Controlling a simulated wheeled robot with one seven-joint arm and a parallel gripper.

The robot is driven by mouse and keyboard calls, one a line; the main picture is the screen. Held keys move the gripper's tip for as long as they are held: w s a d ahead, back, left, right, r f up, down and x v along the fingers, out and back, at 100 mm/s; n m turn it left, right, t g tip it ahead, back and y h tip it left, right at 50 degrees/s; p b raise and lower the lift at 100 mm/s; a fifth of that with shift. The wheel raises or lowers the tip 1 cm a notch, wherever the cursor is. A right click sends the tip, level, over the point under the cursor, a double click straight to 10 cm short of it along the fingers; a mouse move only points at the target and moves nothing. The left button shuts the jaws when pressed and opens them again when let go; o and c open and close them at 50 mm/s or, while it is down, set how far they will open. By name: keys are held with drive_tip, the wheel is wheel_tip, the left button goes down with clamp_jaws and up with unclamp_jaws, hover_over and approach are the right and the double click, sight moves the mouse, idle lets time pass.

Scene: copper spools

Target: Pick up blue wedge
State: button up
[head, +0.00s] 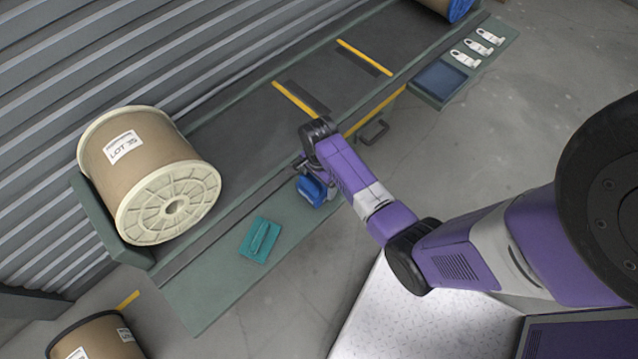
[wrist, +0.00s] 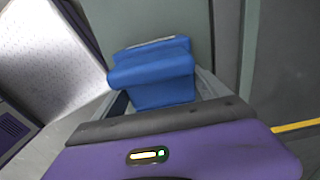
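The blue wedge (head: 311,190) is at the end of my arm, over the green ledge along the front of the conveyor. In the wrist view the blue wedge (wrist: 153,75) lies straight ahead between my gripper's fingers (wrist: 163,92), one finger close on each side. In the head view my gripper (head: 313,178) is partly hidden by my wrist and the wedge. I cannot tell whether the fingers press on the wedge or only stand around it, nor whether it rests on the ledge.
A large spool (head: 150,175) stands further left. A blue tray (head: 440,79) and several white tags (head: 465,58) are at the upper right. A drawer handle (head: 374,133) sticks out right of my gripper.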

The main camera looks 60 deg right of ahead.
drive_tip(key=c, duration=1.4)
drive_tip(key=shift+c, duration=0.5)
drive_tip(key=shift+r, duration=0.15)
